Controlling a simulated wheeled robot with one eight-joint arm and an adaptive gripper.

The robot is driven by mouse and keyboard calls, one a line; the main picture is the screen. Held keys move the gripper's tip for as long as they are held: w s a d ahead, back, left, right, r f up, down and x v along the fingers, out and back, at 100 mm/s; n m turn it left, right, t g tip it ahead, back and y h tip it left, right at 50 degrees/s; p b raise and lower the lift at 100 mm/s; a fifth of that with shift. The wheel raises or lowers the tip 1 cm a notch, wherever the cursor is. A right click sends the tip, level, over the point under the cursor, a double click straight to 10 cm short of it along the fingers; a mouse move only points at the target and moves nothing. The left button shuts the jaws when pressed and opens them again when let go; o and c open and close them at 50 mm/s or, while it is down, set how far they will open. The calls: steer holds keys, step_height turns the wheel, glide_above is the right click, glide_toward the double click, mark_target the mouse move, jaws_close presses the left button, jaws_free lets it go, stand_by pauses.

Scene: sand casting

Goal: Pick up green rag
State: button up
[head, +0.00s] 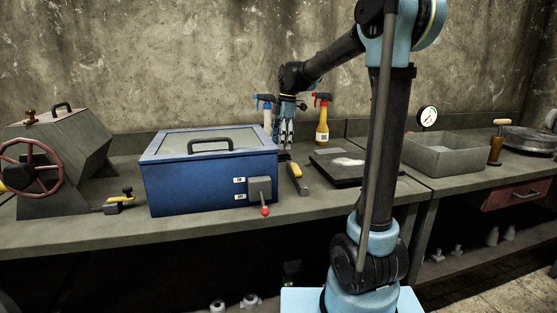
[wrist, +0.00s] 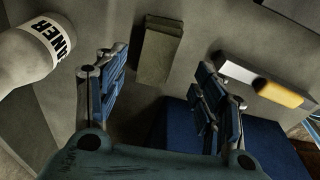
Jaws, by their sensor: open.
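A folded olive-green rag (wrist: 158,50) lies flat on the grey bench in the wrist view. It sits just beyond and between my fingertips. In the head view I cannot make it out clearly behind my gripper. My gripper (head: 286,143) points down over the bench, behind the blue box and between two spray bottles. In the wrist view my gripper (wrist: 163,65) is open, its two fingers apart with nothing between them.
A white spray bottle (head: 266,118) and a yellow one (head: 322,128) stand on either side of my gripper. The blue lidded box (head: 190,188) is in front. A yellow-handled tool (head: 297,177) and a dark plate (head: 345,166) lie to the right.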

steer(key=shift+w+a+f, duration=0.1)
steer(key=shift+a+f, duration=0.1)
steer(key=shift+f, duration=1.15)
steer(key=shift+a+f, duration=0.15)
steer(key=shift+f, duration=1.2)
steer(key=shift+c, duration=0.5)
steer(key=c, duration=1)
